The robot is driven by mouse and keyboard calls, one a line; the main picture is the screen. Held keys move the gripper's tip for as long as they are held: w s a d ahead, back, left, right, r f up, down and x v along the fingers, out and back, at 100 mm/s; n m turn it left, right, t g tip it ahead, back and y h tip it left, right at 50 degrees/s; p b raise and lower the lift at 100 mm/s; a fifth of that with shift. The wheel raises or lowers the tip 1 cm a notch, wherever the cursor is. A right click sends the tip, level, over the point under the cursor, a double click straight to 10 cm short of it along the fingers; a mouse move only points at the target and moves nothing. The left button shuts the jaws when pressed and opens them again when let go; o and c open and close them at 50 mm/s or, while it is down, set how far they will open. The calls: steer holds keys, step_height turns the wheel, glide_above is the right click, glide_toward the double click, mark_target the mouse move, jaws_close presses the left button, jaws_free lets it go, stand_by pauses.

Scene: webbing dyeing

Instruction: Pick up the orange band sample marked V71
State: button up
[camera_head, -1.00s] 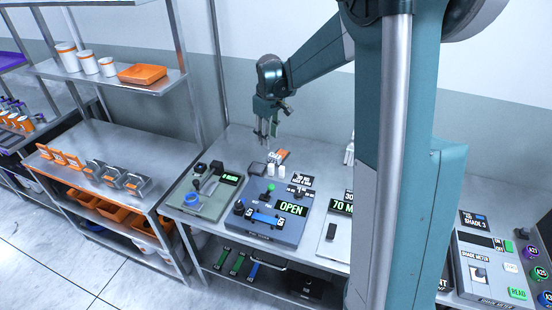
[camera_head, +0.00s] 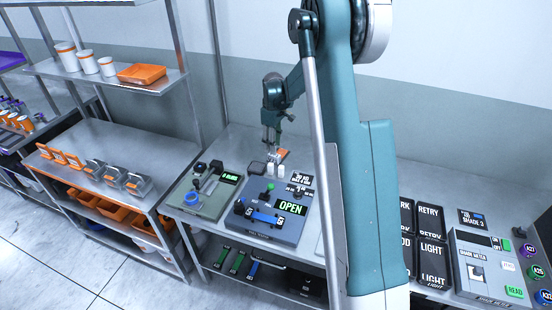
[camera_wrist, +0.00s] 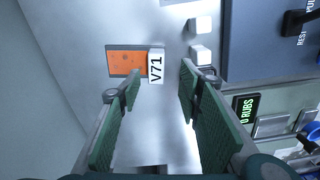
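The band sample (camera_wrist: 122,62) is a flat orange rectangle with a dark edge, lying on the steel bench. A white tag (camera_wrist: 156,66) reading V71 adjoins its right side. In the head view, orange (camera_head: 283,152) shows beside my gripper (camera_head: 271,142). In the wrist view my gripper (camera_wrist: 160,76) is open, its two green-padded fingers well apart with nothing between the pads. The tag shows ahead, between the fingertips. The orange part is mostly left of the left fingertip. I cannot tell the height of the fingertips above the bench.
Two small white blocks (camera_wrist: 200,40) stand right of the tag, near the right finger. A blue-grey machine with an OPEN display (camera_head: 291,208) is in front. A green-grey rub tester (camera_head: 203,192) stands left of it. A wall borders the bench behind.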

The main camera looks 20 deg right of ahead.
mark_target(279, 153)
steer(key=shift+f, duration=0.1)
steer(key=shift+f, duration=1.2)
steer(key=shift+w+d+f, duration=0.1)
steer(key=shift+w+f, duration=0.1)
steer(key=shift+f, duration=0.75)
steer(key=shift+w+d+f, duration=0.1)
steer(key=shift+w+f, duration=0.05)
steer(key=shift+f, duration=1.5)
steer(key=c, duration=1)
